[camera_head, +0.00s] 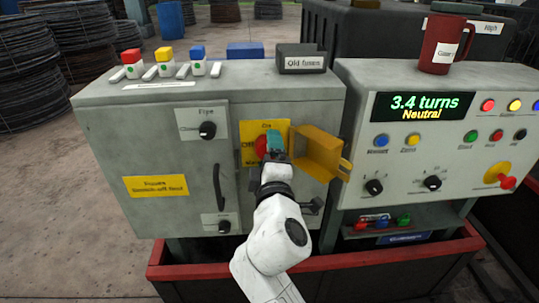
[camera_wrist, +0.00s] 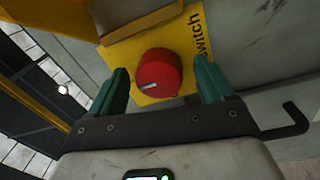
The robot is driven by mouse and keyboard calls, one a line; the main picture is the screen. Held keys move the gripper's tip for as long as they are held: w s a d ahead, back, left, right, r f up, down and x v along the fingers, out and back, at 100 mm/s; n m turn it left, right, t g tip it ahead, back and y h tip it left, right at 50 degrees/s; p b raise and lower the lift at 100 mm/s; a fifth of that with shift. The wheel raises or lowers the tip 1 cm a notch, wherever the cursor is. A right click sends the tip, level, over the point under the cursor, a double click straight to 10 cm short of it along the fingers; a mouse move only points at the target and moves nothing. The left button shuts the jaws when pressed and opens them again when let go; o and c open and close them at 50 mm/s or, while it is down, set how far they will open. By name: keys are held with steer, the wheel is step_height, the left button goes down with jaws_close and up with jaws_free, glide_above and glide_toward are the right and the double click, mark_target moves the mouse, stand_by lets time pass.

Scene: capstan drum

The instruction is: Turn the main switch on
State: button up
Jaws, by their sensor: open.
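The main switch (camera_wrist: 159,72) is a round red knob on a yellow plate (camera_head: 250,130), on the front of the left grey cabinet. In the head view my gripper (camera_head: 275,143) is in front of the plate and partly covers the knob (camera_head: 262,148). In the wrist view my gripper (camera_wrist: 165,90) is open, with one green finger on each side of the knob. Whether the fingers touch it I cannot tell. A white mark shows on the knob's lower left edge in the wrist view. The yellow plate reads "On" at top and "Off" at left.
A yellow open cover (camera_head: 318,152) sticks out just right of the switch. A black hook-shaped handle (camera_wrist: 290,122) is near my gripper's right side. The cabinet's door handle (camera_head: 218,187) is at left. A control panel (camera_head: 465,165) reads "3.4 turns, Neutral".

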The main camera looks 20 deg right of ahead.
steer(key=v, duration=1)
steer(key=shift+s, duration=0.4)
steer(key=shift+a, duration=0.15)
steer(key=s+d+f+m+g+p, duration=0.6)
steer(key=s+d+f+m+g, duration=0.15)
steer(key=d+f, duration=0.35)
steer(key=s+f+m+g+y+p, duration=0.2)
steer(key=s+f+g+p, duration=0.1)
steer(key=s, duration=0.7)
steer(key=s+f+m+g+y+p, duration=0.2)
steer(key=s+f+g, duration=0.3)
steer(key=s, duration=0.5)
steer(key=shift+s+m+g+y+p, duration=0.3)
steer(key=shift+m+g+y+p, duration=0.2)
steer(key=shift+y, duration=0.3)
